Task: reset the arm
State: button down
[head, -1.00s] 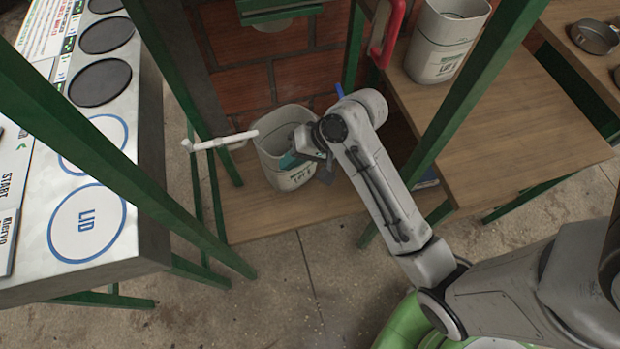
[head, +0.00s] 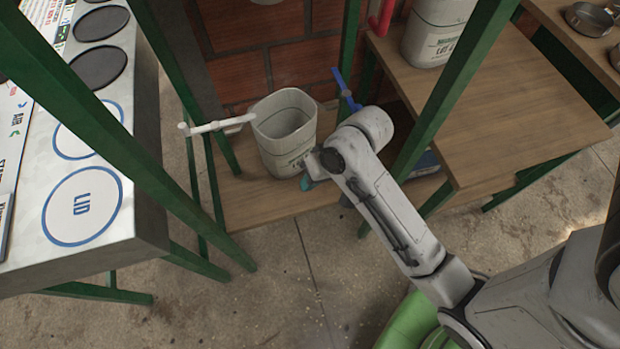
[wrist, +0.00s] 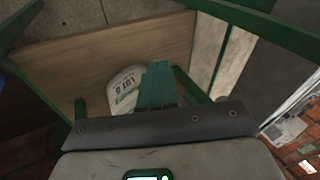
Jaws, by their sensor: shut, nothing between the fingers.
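My gripper (head: 307,183) is low beside the front right of a pale bucket, its teal fingertips partly hidden by my arm. In the wrist view the teal fingers (wrist: 158,86) are together with nothing between them. The pale bucket (head: 284,145) stands upright and open on a low wooden shelf (head: 250,205). In the wrist view its labelled side (wrist: 124,90) shows just left of the fingers; I cannot tell whether they touch it.
Green posts (head: 130,150) cross the view on both sides. A white pipe handle (head: 216,126) and a blue lever (head: 345,90) are near the bucket. A second bucket (head: 432,35) stands on the right wooden table (head: 500,120).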

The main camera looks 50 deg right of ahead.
dwell(0.3)
jog(key=s+f+n+g+h, duration=0.1)
jog(key=s+n+g+h, duration=0.2)
jog(key=s, duration=0.8)
jog(key=shift+s+d+f+n+h, duration=0.3)
jog(key=shift+s+d+n, duration=0.1)
jog(key=shift+n, duration=0.7)
jog(key=shift+a, duration=0.1)
